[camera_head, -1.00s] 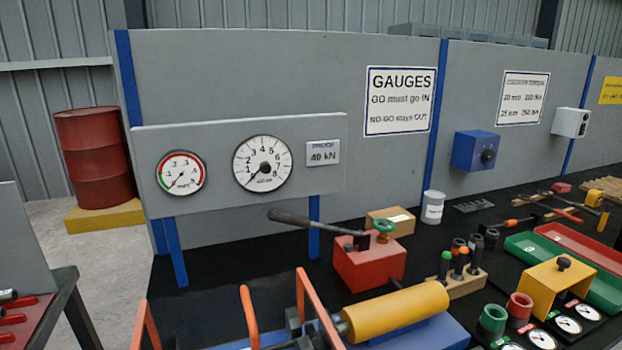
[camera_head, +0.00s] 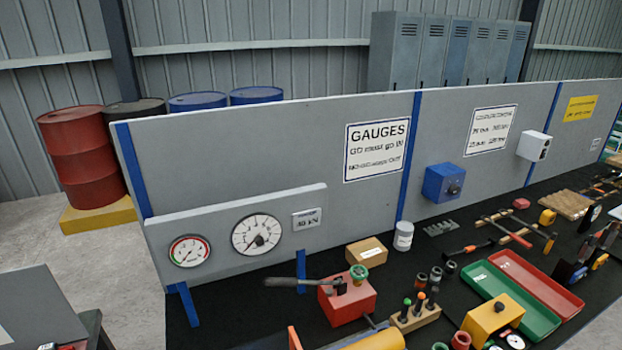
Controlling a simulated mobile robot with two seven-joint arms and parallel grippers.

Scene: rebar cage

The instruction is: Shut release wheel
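The release wheel is a small green handwheel (camera_head: 358,273) on top of the red pump block (camera_head: 347,302), near the bottom middle of the head view. A dark pump lever (camera_head: 300,282) reaches left from the same block. A yellow cylinder (camera_head: 376,340) lies below, cut by the bottom edge. Two round dial gauges, a smaller one with a red and green rim (camera_head: 189,251) and a larger one (camera_head: 257,234), stand on the grey panel behind. I cannot tell how far the wheel is turned. Neither of my grippers shows in the view.
A cardboard box (camera_head: 366,251) and a grey tin (camera_head: 403,236) stand behind the pump. A wooden tool block (camera_head: 415,316), a green tray (camera_head: 512,303) and a yellow block (camera_head: 494,316) lie to the right. A tall grey partition (camera_head: 270,140) closes off the back.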

